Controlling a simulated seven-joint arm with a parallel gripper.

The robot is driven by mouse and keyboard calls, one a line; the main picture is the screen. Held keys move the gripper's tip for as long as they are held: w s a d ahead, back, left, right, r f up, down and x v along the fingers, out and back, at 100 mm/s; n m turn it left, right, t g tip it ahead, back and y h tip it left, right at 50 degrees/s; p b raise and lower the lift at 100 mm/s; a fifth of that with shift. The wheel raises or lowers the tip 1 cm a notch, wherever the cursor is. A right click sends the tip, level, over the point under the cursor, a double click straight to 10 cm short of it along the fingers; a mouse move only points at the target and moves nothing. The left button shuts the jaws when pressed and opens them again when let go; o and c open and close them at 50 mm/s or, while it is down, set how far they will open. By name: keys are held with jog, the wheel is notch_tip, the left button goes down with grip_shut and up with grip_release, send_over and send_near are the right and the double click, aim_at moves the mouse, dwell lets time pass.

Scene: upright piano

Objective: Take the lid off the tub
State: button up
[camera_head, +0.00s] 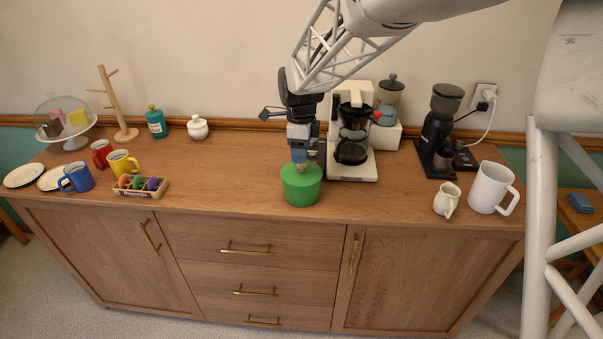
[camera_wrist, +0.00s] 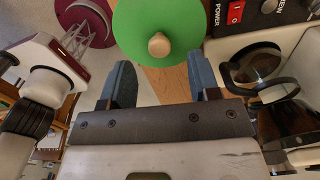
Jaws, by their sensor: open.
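The green tub (camera_head: 302,194) stands on the wooden sideboard, left of the coffee maker. Its green lid (camera_head: 312,174) is on top. In the wrist view the round lid (camera_wrist: 135,25) has a small wooden knob (camera_wrist: 159,44) at its middle. My gripper (camera_head: 300,160) is right above the lid, pointing down, and hides part of it in the head view. In the wrist view my gripper (camera_wrist: 160,72) is open, with its two blue-grey fingers apart and nothing between them. The knob appears just beyond the gap between the fingertips. I cannot tell whether anything touches.
The coffee maker (camera_head: 367,167) stands close on the tub's right. A white mug (camera_head: 489,187), a small jug (camera_head: 446,200) and a grinder (camera_head: 438,130) stand further right. A tray of coloured rounds (camera_head: 140,187) and mugs are at the left. The worktop between tray and tub is clear.

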aim_at(301, 169)
jog(key=shift+f, duration=0.1)
jog(key=shift+d+f, duration=0.1)
jog(key=shift+f, duration=2.4)
jog(key=shift+c, duration=0.3)
jog(key=c, duration=0.9)
